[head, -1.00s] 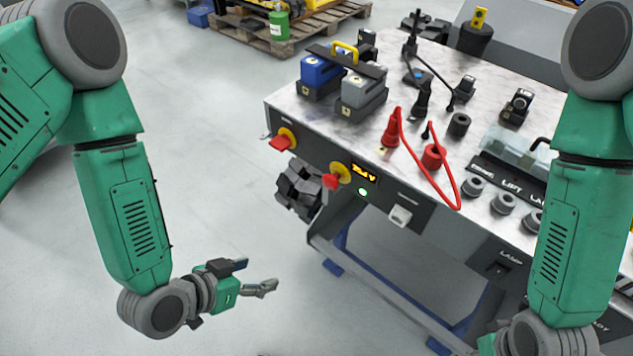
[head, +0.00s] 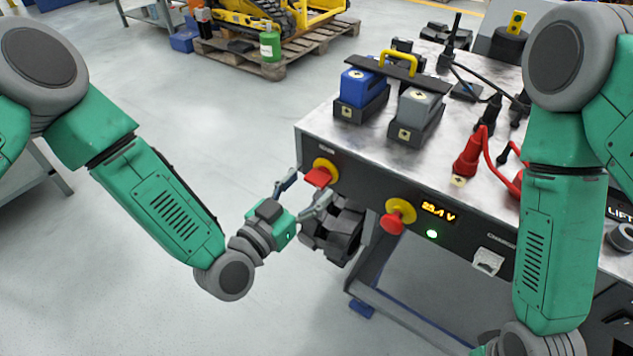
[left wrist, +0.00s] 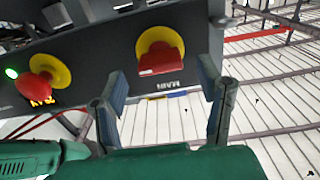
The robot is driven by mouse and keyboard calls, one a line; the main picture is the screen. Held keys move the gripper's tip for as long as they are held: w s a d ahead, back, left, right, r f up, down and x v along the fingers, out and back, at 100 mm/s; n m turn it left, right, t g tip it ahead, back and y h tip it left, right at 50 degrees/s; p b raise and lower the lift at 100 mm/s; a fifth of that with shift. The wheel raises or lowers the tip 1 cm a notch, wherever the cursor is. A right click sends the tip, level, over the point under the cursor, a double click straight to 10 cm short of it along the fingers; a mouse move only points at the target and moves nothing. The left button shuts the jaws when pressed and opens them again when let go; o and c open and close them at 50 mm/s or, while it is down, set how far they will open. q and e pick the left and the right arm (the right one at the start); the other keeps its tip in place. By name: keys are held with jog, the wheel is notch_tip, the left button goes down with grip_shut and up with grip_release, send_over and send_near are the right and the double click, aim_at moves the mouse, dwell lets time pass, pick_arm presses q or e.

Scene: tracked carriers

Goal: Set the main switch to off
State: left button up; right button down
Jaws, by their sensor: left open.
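The main switch (head: 319,176) is a red handle on a yellow ring, on the dark front panel near the bench's left corner. In the left wrist view the main switch (left wrist: 160,57) sits above an upside-down "MAIN" label. My left gripper (head: 308,191) is open and empty, just in front of and slightly below the switch. In the left wrist view its fingers (left wrist: 163,82) are spread to either side below the red handle, with no contact visible. My right gripper is out of view; only my right arm shows.
A second red knob on a yellow ring (head: 396,215) sits right of the main switch, beside a lit display (head: 438,211) and green light (head: 432,234). A dark blocky object (head: 335,235) is under the panel. Blue (head: 359,88) and grey (head: 417,107) blocks stand on the bench.

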aim_at(318, 179)
pick_arm(q)
jog(key=shift+x, duration=1.15)
jog(key=shift+w, duration=0.2)
jog(key=shift+d, duration=0.2)
jog(key=c, duration=1.1)
jog(key=shift+a, duration=0.1)
jog(key=shift+c, duration=0.2)
